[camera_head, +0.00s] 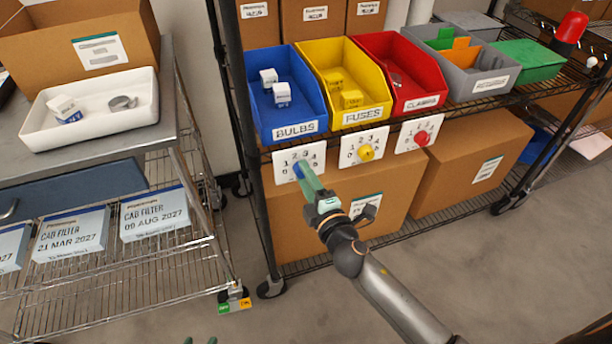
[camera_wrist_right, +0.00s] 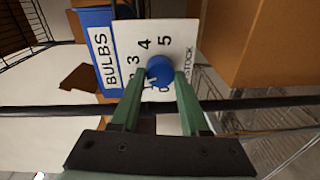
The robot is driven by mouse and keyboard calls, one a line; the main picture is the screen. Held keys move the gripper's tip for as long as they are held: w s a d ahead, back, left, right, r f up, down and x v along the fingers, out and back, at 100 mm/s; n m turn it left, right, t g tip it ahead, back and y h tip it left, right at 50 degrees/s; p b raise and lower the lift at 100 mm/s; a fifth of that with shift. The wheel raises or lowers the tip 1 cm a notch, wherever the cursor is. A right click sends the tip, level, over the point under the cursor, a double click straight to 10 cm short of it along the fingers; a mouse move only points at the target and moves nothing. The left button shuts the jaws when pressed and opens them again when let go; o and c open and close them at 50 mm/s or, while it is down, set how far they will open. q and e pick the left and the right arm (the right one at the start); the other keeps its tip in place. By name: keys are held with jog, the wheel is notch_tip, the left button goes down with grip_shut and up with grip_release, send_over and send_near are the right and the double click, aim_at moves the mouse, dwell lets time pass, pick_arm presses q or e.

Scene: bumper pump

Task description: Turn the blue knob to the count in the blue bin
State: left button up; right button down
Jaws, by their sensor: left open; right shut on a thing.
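The blue bin (camera_head: 290,131), labelled BULBS, stands at the left of the shelf row. Two small white boxes show in it, one farther back (camera_head: 268,77) and one nearer (camera_head: 282,94). Below it hangs a white number plate (camera_head: 316,157) with the blue knob (camera_head: 297,170). In the right wrist view the blue knob (camera_wrist_right: 160,70) sits between the two green fingers of my right gripper (camera_wrist_right: 158,82), which is shut on it. The plate's numbers 3, 4 and 5 are readable; fingers and knob cover others. The knob's pointer cannot be made out. My left gripper (camera_head: 200,341) is open, its tips at the bottom edge.
A yellow FUSES bin (camera_head: 360,117) and a red CLAMPS bin (camera_head: 418,102) stand beside it, with yellow (camera_head: 366,152) and red (camera_head: 422,138) knobs below. Cardboard boxes sit underneath. At left, a cart carries a white tray (camera_head: 95,115) with a small box and a metal ring.

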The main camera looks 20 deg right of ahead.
jog(key=shift+c, duration=2)
grip_release()
pick_arm(q)
jog(key=shift+w+a+r+t+b, duration=0.25)
jog(key=shift+w+r+t+b, duration=0.4)
jog(key=shift+w, duration=0.3)
pick_arm(e)
jog(key=s+d, duration=0.1)
jog(key=s, duration=1.1)
jog(key=shift+s+r, duration=0.25)
jog(key=shift+r, duration=0.05)
